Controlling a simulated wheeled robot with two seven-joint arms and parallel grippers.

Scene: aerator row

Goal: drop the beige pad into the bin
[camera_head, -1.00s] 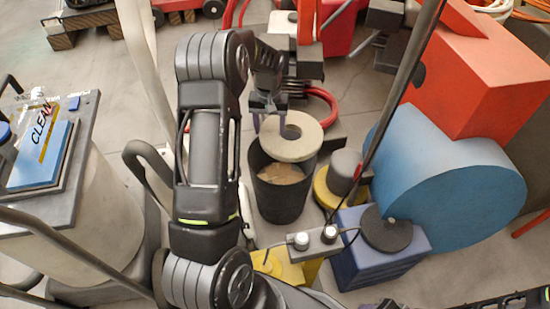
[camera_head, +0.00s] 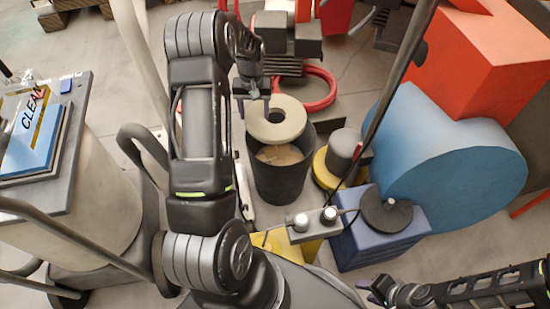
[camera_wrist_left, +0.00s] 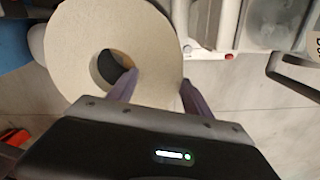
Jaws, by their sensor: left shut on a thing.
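The beige pad (camera_head: 291,122) is a thick ring with a central hole. In the head view it hangs over the far left part of the bin's mouth and hides part of the rim. My left gripper (camera_head: 254,107) is shut on the ring's wall. In the left wrist view, the pad (camera_wrist_left: 80,45) shows one finger of the gripper (camera_wrist_left: 160,88) at its hole and the other at its outer edge. The dark round bin (camera_head: 280,182) stands upright on the floor, with something light brown inside. My right gripper (camera_head: 376,289) is at the bottom right, its jaws unclear.
A yellow base with a grey cylinder (camera_head: 345,143) stands right of the bin. A blue block with a dark disc (camera_head: 387,211) and a grey box with white knobs (camera_head: 315,219) are nearer. A large blue drum (camera_head: 445,165) and a red hose (camera_head: 322,92) are also around.

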